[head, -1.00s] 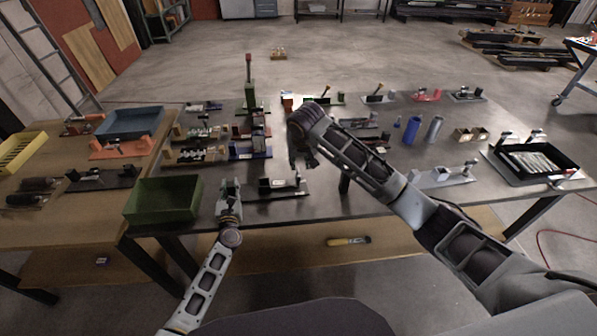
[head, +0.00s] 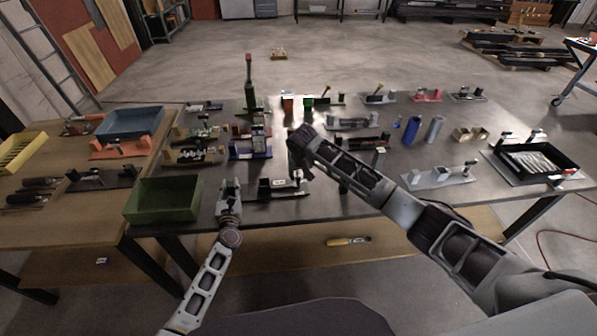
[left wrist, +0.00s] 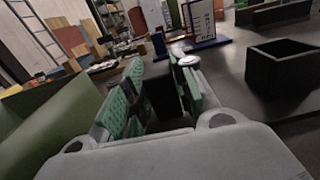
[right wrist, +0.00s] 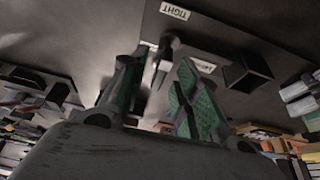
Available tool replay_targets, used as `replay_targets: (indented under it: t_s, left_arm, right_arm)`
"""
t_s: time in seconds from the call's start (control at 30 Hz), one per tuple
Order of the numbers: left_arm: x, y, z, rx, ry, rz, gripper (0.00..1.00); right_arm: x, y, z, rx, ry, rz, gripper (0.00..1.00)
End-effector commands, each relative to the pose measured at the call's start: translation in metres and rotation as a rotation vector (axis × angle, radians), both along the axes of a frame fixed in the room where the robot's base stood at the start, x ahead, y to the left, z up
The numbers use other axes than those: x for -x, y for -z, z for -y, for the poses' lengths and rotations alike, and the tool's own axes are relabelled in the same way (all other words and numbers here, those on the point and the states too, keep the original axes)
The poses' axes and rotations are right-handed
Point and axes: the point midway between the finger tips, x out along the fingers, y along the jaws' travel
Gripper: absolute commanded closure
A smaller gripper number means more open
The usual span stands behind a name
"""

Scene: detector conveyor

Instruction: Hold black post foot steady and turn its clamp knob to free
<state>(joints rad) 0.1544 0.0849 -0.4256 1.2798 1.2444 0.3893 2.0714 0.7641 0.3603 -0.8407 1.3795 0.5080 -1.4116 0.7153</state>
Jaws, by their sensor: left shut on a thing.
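My left gripper (head: 231,186) is at the front edge of the table. In the left wrist view its green-padded fingers (left wrist: 150,95) are shut on a dark block, apparently the black post foot (left wrist: 163,92). A black plate (head: 280,195) with a black open box (head: 264,187) lies just right of it; the box also shows in the left wrist view (left wrist: 284,66). In the right wrist view a dark clamp knob (right wrist: 166,50) stands near a TIGHT label (right wrist: 175,11). My right gripper (right wrist: 157,95) is open, its fingers apart below the knob; contact cannot be told.
A green bin (head: 163,200) stands left of my left gripper. Several fixtures crowd the table behind, with a tall green post (head: 250,85). Blue and grey cylinders (head: 411,130) stand to the right. Bare tabletop (head: 330,205) lies right of the black plate.

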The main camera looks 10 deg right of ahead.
Motion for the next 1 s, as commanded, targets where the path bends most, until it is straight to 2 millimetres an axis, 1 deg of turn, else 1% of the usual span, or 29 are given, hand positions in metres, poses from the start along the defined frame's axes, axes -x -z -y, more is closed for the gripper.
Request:
replay_targets:
  t_s: [0.27,0.3,0.53,1.0]
  left_arm:
    - [0.0001,0.0003,-0.0001,0.0,0.0,-0.001,1.0]
    - [0.0001,0.0003,-0.0001,0.0,0.0,-0.001,1.0]
    - [0.0001,0.0003,-0.0001,0.0,0.0,-0.001,1.0]
    - [0.0001,0.0003,0.0,0.0,0.0,0.0,1.0]
  right_arm:
    - [-0.0005,0.0007,-0.0001,0.0,0.0,0.001,0.69]
    - [-0.0005,0.0006,-0.0001,0.0,0.0,0.001,0.7]
    - [-0.0005,0.0006,0.0,0.0,0.0,0.0,1.0]
    - [-0.0003,0.0006,0.0003,-0.002,-0.025,-0.001,1.0]
